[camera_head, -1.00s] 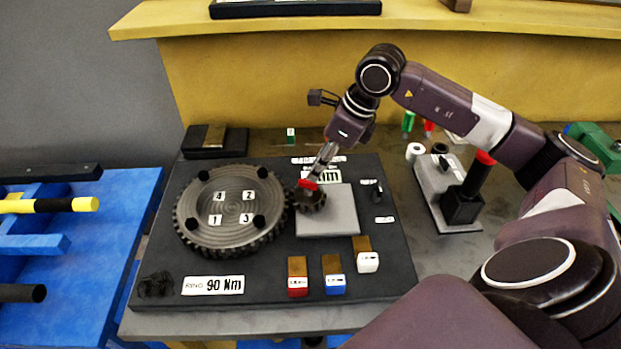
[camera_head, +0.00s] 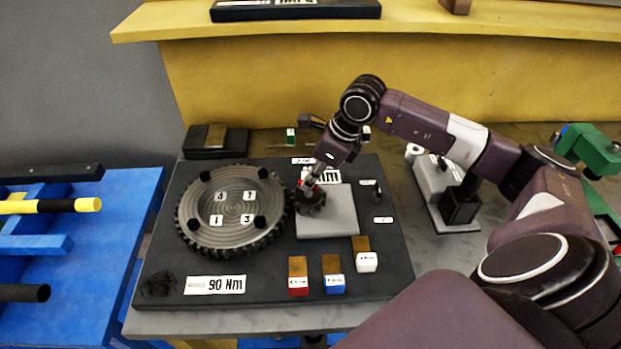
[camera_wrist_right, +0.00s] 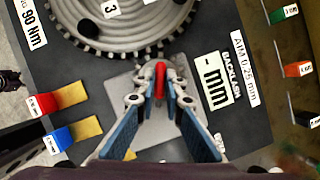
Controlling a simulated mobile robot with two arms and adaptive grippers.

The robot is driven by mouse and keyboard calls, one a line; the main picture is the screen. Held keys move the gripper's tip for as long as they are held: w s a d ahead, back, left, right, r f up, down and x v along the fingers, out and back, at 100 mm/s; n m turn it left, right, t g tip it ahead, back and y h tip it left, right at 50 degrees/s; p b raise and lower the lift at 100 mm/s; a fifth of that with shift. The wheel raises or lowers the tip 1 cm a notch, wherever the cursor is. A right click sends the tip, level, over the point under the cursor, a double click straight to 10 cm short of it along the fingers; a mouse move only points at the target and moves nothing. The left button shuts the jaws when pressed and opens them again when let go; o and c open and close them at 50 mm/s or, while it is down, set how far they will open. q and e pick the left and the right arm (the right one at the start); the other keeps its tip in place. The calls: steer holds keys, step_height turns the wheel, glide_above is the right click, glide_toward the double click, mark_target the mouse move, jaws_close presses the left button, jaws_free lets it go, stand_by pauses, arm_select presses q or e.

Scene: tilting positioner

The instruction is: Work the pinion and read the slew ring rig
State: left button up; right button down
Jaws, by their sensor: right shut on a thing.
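The slew ring (camera_head: 232,210) is a large toothed grey disc lying flat on a black base plate (camera_head: 165,255), with numbered tags 1 to 4 and several black knobs on its face. The small dark pinion (camera_head: 311,200) sits at its right edge beside a light grey plate (camera_head: 343,212). My right gripper (camera_head: 308,186) is over the pinion. In the right wrist view its fingers (camera_wrist_right: 158,88) are shut on a red handle (camera_wrist_right: 160,80). The pinion is mostly hidden there behind the fingers. My left gripper is not in view.
Red (camera_head: 298,284), blue (camera_head: 334,283) and white (camera_head: 365,262) tagged blocks stand at the plate's front. A "90 Nm" label (camera_head: 215,285) lies left of them. A "- mm" backlash label (camera_wrist_right: 215,80) reads in the wrist view. A black-and-grey stand (camera_head: 455,205) is at the right.

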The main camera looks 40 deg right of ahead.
steer(key=shift+w+d+f+n+g+y+b, duration=0.15)
steer(key=shift+n+g+y+b, duration=0.15)
steer(key=shift+n+b, duration=0.8)
steer(key=shift+r+n+g+b, duration=0.2)
steer(key=shift+n+g+b, duration=0.2)
steer(key=shift+n+b, duration=0.55)
steer(key=shift+n+p, duration=0.25)
steer(key=shift+p, duration=0.05)
steer(key=c, duration=2)
jaws_free()
steer(key=shift+y, duration=0.4)
steer(key=v, duration=1.2)
